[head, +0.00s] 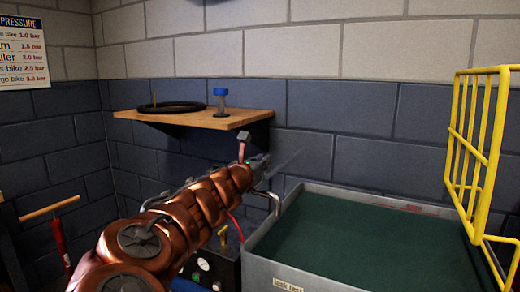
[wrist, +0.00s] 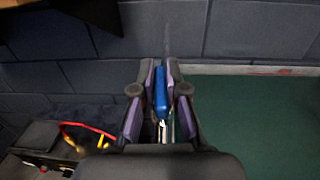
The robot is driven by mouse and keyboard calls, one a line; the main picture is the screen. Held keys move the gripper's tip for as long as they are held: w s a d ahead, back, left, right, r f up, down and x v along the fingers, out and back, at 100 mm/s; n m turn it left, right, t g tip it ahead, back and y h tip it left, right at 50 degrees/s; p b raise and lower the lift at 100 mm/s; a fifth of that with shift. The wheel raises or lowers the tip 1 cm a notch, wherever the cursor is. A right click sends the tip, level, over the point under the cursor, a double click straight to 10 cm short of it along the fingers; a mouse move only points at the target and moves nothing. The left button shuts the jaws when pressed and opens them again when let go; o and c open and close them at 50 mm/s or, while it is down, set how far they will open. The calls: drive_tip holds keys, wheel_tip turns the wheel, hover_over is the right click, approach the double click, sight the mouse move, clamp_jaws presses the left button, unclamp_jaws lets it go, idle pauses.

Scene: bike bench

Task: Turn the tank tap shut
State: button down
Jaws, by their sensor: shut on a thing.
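The leak-test tank (head: 345,275) is a grey open tub with dark green water, at the lower right of the head view. Its tap spout (head: 272,200), a bent metal pipe, shows at the tank's left back corner. My gripper (head: 264,163) is just above the spout, its fingertips small and dark there. In the wrist view my gripper (wrist: 161,80) is shut on a blue lever (wrist: 161,95), which looks like the tap handle and lies lengthwise between the purple-grey fingers. Metal parts show below the lever; the tap body is mostly hidden.
A black box (head: 213,268) with a red hose is left of the tank.

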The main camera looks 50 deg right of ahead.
drive_tip(key=shift+f+m+g+p, duration=0.1)
drive_tip(key=shift+m+g+p, duration=0.4)
drive_tip(key=shift+p, duration=0.4)
drive_tip(key=c, duration=1.2)
unclamp_jaws()
drive_tip(key=v, duration=1.2)
drive_tip(key=shift+w, duration=0.2)
